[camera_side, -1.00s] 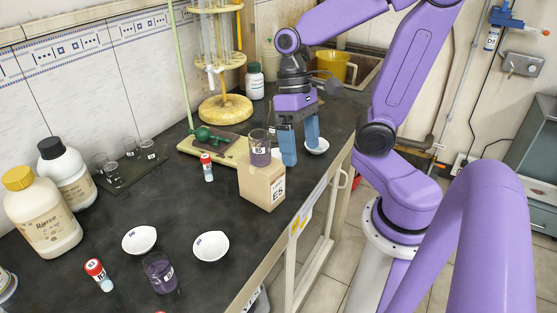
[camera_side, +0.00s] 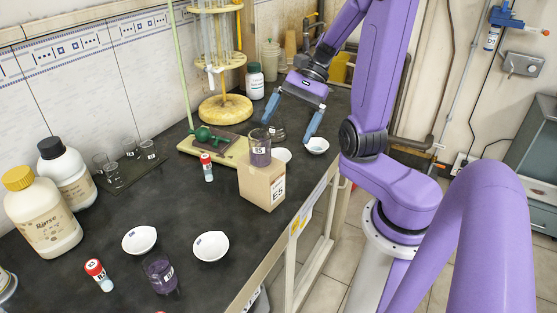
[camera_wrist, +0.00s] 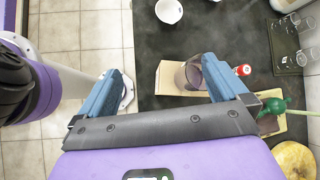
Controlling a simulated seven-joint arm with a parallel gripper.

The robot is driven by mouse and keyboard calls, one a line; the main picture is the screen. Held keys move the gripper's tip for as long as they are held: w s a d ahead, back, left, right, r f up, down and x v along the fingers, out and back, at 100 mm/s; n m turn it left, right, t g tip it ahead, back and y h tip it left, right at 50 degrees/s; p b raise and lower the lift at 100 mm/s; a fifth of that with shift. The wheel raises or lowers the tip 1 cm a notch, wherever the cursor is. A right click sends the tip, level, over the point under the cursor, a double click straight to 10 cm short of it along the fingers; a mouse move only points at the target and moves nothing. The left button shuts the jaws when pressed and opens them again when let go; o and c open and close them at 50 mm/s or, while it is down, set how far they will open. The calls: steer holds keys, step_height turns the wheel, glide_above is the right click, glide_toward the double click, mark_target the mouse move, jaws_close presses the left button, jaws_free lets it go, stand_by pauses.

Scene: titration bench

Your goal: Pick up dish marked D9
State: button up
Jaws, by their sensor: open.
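Several white dishes stand on the dark bench. One dish (camera_side: 317,146) is near the bench's right edge, just below my gripper's right finger in the side view. Two more dishes, one at front left (camera_side: 139,240) and one at front centre (camera_side: 210,246), carry small dark labels. I cannot read D9 on any dish. My gripper (camera_side: 289,129) is open and empty, its fingers spread wide near the back of the bench. In the wrist view my gripper (camera_wrist: 163,68) is also empty, and a white dish (camera_wrist: 169,11) shows at the top.
The cardboard box marked E5 (camera_side: 262,185) carries a purple beaker (camera_side: 260,150) in front of my gripper. A red-capped vial (camera_side: 207,168), burette stand (camera_side: 225,108) and white bottle (camera_side: 255,82) stand nearby. Another beaker (camera_side: 160,274) is at front.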

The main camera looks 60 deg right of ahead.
steer(key=s+d+r+m+t+h, duration=0.1)
steer(key=s+d+m+t+h, duration=0.25)
steer(key=d+m+t, duration=0.5)
steer(key=s+d+r+m+t+h, duration=0.1)
steer(key=s+d+m+t+h, duration=0.35)
steer(key=m, duration=0.75)
steer(key=g, duration=0.1)
glide_toward(283, 156)
steer(key=shift+n+h, duration=0.25)
steer(key=shift+h, duration=0.05)
steer(key=w+a, duration=0.1)
steer(key=w+a+r, duration=0.1)
steer(key=w, duration=0.1)
steer(key=shift+w+a, duration=0.1)
steer(key=shift+a, duration=0.3)
steer(key=shift+f+x, duration=0.15)
steer(key=shift+x, duration=1.2)
steer(key=shift+f+x, duration=0.1)
steer(key=shift+x, duration=1.25)
steer(key=shift+a, duration=0.1)
steer(key=c, duration=0.8)
